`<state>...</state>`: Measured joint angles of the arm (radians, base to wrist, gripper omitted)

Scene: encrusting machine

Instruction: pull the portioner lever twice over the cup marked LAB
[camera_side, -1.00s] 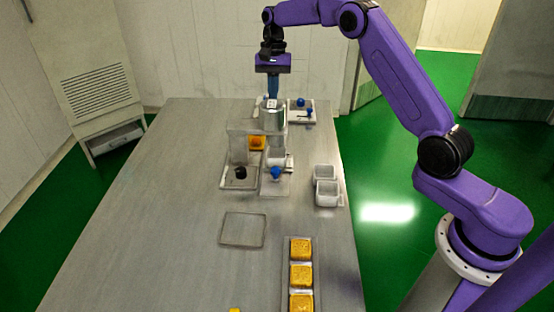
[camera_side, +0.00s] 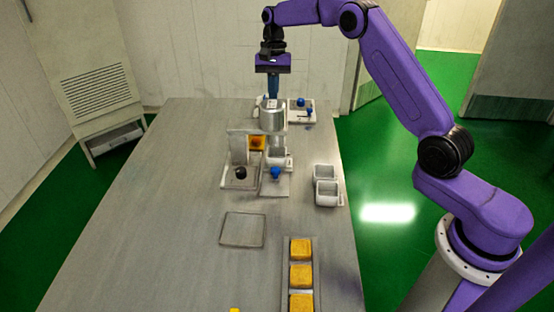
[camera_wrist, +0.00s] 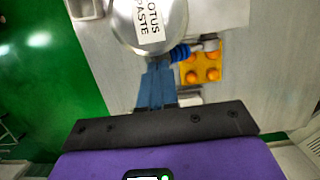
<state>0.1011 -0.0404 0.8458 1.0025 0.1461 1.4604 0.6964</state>
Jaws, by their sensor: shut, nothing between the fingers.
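My gripper (camera_side: 273,96) points down behind the silver hopper (camera_side: 272,117) of the machine. In the wrist view its blue fingers (camera_wrist: 158,66) are together and empty, beside the hopper (camera_wrist: 138,22), whose label reads LOTUS PASTE. A ribbed blue grip (camera_wrist: 180,54) on a metal rod, seemingly the portioner lever, lies just right of the fingertips. I cannot tell whether they touch it. In the side view a pale cup (camera_side: 276,153) sits below the hopper. I can read no LAB mark on any cup.
Two pale cups (camera_side: 326,188) stand on the right. A blue knob (camera_side: 276,173) and a dark knob (camera_side: 241,173) are at the machine's front. A tray of yellow pieces (camera_side: 301,274) lies nearer. An empty square tray (camera_side: 243,230) lies left of it. The table's left side is clear.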

